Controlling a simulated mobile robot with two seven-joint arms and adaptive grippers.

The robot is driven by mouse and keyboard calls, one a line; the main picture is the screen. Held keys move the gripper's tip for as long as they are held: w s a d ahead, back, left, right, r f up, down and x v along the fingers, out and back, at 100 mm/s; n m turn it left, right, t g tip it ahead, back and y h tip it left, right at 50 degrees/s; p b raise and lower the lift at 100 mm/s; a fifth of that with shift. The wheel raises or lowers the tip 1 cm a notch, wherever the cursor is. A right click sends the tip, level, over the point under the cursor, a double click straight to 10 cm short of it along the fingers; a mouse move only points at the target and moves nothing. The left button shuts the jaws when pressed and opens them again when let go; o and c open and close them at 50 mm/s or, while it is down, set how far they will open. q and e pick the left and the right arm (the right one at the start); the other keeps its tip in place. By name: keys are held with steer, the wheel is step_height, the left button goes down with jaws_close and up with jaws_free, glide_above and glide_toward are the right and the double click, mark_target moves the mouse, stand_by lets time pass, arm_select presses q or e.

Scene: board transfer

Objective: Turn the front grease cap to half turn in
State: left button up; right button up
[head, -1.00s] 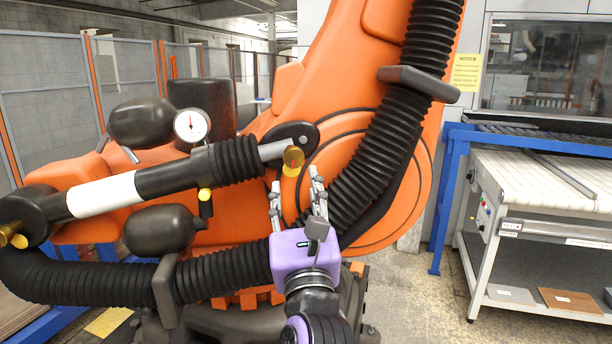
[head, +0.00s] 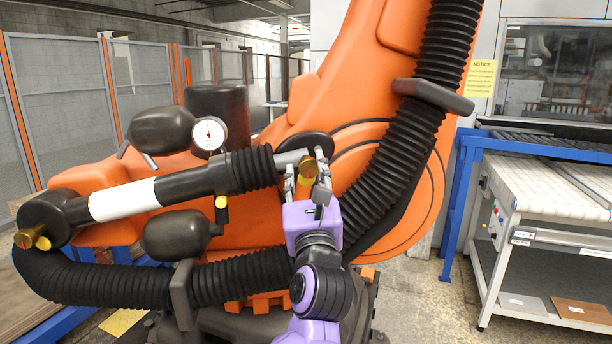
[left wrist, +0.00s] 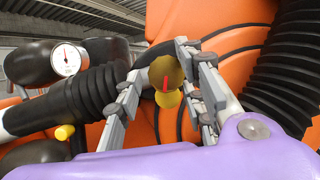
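A gold grease cap (head: 308,167) sits at the right end of the black and white cylinder (head: 125,200). In the left wrist view the cap (left wrist: 166,73) shows a red mark that stands close to upright. My purple left gripper (head: 306,178) is open, with its grey fingers on either side of this cap. In the left wrist view the fingers (left wrist: 160,65) stand apart, and I cannot tell whether either touches the cap. A second gold cap (head: 26,239) with a red mark is at the cylinder's left end. My right gripper is not in view.
The large orange robot arm (head: 350,80) with a ribbed black hose (head: 435,90) stands close behind and right of my gripper. A white pressure gauge (head: 209,133) is above the cylinder. A conveyor table (head: 555,185) with a blue frame stands at the right.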

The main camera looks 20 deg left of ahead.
arm_select(q)
steer(key=shift+d, duration=0.1)
steer(key=c, duration=0.7)
steer(key=n, duration=0.1)
steer(key=n+y+b, duration=0.1)
steer(key=shift+w+f+n+g, duration=0.1)
steer(key=shift+f+n+g, duration=0.2)
steer(key=shift+f, duration=0.05)
steer(key=shift+r+n+y+b, duration=0.1)
steer(key=shift+n+y+b, duration=0.2)
steer(key=shift+n+b, duration=0.25)
steer(key=shift+r, duration=0.1)
steer(key=o, duration=1)
steer(key=shift+s, duration=0.2)
steer(key=v, duration=1.1)
steer(key=shift+s+d, duration=0.2)
steer(key=shift+s, duration=0.1)
